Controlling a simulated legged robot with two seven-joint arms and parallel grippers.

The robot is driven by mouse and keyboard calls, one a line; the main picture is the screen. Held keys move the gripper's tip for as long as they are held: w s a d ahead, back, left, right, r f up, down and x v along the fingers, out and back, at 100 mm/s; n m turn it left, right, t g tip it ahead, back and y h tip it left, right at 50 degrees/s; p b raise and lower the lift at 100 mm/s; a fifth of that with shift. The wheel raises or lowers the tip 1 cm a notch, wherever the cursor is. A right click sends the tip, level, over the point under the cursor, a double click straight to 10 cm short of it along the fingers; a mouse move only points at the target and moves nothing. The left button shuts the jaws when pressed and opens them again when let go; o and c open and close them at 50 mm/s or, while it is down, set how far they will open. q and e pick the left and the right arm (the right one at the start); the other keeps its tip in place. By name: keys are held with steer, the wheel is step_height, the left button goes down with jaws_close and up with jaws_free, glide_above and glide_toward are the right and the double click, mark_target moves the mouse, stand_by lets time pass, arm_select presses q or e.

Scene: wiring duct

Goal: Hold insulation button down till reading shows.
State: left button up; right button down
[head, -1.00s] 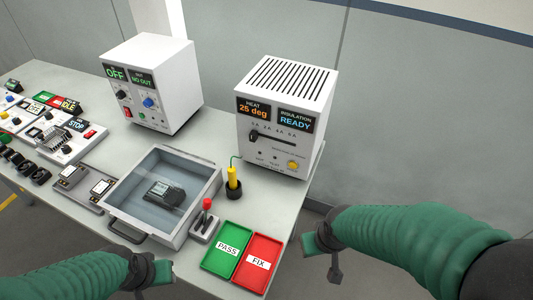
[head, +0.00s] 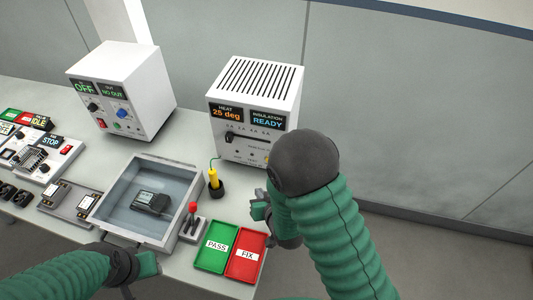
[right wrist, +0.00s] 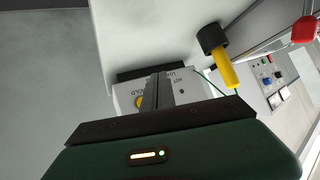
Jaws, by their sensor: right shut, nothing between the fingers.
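The white tester (head: 270,82) stands on the bench; its displays read HEAT 25 deg and INSULATION READY. In the head view my right arm hides the lower right of its front. The yellow insulation button (right wrist: 139,102) shows in the right wrist view, partly covered by my fingers. My right gripper (head: 260,205) is shut and empty in front of the tester; its fingers (right wrist: 157,88) point at the panel beside the button. I cannot tell whether they touch. My left gripper (head: 148,264) is low, by the tray's front edge; its jaw state is unclear.
A yellow probe (head: 213,180) with a green wire stands in a black holder left of my right gripper. A red-knobbed lever (head: 193,208), a green PASS tray (head: 216,261) and a red FIX tray (head: 246,267) are close by. A glass-like tray (head: 118,170) holds a dark device.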

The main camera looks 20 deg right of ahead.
steer(key=shift+w+r+t, duration=0.1)
steer(key=shift+r+t, duration=0.15)
steer(key=shift+t, duration=0.15)
steer(key=w+d, duration=0.1)
steer(key=w, duration=0.1)
steer(key=w+d, duration=0.4)
steer(key=w, duration=0.1)
steer(key=shift+d, duration=0.1)
steer(key=shift+w+d, duration=0.1)
steer(key=shift+w, duration=0.1)
steer(key=shift+a+r, duration=0.1)
steer(key=shift+a, duration=0.15)
steer(key=shift+d, duration=0.15)
steer(key=shift+w, duration=0.1)
stand_by(1.4)
